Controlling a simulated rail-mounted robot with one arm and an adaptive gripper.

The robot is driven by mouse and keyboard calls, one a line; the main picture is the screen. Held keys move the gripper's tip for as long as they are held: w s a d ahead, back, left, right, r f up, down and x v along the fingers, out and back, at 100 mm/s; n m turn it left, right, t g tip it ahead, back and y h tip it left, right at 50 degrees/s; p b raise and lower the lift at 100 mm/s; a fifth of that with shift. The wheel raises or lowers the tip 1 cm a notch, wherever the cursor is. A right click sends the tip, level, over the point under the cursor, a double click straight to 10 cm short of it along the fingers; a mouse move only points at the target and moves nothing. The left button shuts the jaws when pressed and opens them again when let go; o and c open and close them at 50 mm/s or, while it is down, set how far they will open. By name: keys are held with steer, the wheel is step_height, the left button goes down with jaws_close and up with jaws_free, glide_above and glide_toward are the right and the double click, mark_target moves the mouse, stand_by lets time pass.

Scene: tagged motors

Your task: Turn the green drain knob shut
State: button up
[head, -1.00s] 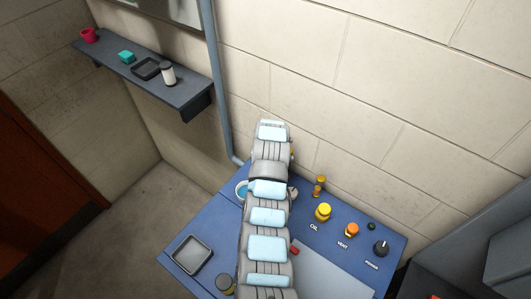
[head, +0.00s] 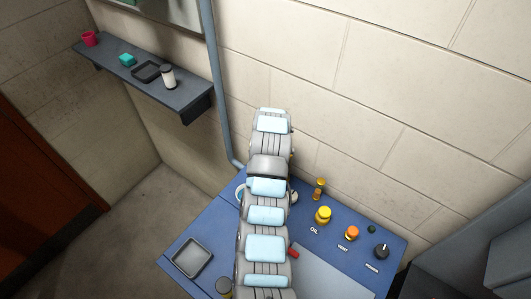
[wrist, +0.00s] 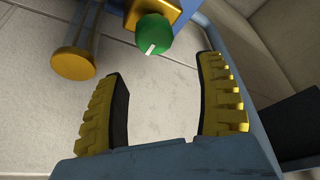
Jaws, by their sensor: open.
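The green drain knob (wrist: 152,34) shows in the wrist view at the top centre. It is round with a white pointer mark and sits against a yellow block (wrist: 148,12). My gripper (wrist: 164,68) is open and empty. Its two yellow, dark-lined fingers point towards the knob, which appears beyond the fingertips and a little left of the midline between them. No finger appears to touch the knob. In the head view I cannot make out the knob or my gripper; my arm covers that part of the bench.
A brass round-ended part (wrist: 75,66) stands left of the knob. The blue bench (head: 215,235) carries a yellow oil knob (head: 323,214), an orange vent knob (head: 351,233), a black power knob (head: 382,251) and a dark tray (head: 191,257). A pipe (head: 217,90) and wall stand behind.

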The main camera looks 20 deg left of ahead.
steer(key=shift+r, duration=2.15)
